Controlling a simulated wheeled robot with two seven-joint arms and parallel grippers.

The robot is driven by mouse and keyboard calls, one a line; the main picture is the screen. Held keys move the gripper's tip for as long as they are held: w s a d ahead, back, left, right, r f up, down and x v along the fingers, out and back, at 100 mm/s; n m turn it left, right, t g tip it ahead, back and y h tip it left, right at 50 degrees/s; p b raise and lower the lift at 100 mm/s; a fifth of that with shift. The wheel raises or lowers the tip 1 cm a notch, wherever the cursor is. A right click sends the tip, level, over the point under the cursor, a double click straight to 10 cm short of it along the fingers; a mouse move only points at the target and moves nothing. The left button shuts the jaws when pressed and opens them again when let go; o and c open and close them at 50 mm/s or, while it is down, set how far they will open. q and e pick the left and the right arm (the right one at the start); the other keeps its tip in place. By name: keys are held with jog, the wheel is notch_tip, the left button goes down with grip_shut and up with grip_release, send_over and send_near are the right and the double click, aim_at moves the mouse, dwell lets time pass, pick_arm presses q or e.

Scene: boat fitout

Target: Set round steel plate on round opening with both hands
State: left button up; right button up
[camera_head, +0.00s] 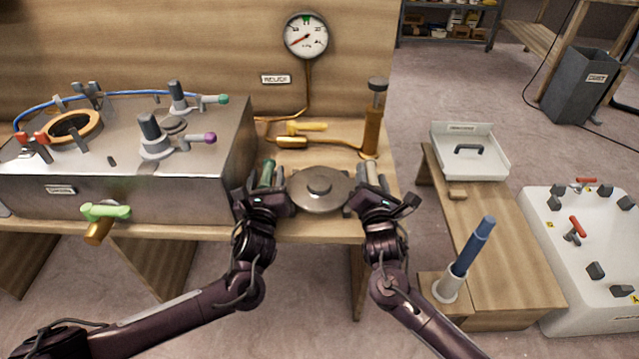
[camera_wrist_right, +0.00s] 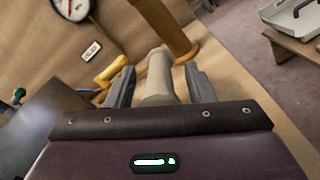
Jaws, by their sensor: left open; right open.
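The round steel plate (camera_head: 318,190) lies on the wooden bench, with a raised knob in its middle. A green grip (camera_head: 266,172) is at its left side and a beige grip (camera_head: 371,171) at its right. My left gripper (camera_head: 265,183) is open at the green grip. My right gripper (camera_head: 369,180) is open at the beige grip; in the right wrist view the beige grip (camera_wrist_right: 159,75) stands between the two parted fingers. The round opening (camera_head: 72,125), rimmed by a tan ring, is on top of the steel box at the left, with clamps around it.
The steel box (camera_head: 140,187) carries valves and a blue hose behind the opening. A brass pump-like cylinder (camera_head: 373,125) stands just behind my right gripper. Yellow-handled brass fittings (camera_head: 292,141) lie behind the plate. A gauge (camera_head: 306,36) hangs on the back panel.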

pick_arm(q)
grip_shut()
pick_arm(e)
grip_shut()
dwell(1.2)
pick_arm(q)
jog(key=shift+w+r, duration=0.15)
jog(key=shift+r, duration=0.15)
pick_arm(e)
jog(key=shift+w+r, duration=0.15)
jog(key=shift+r, duration=0.15)
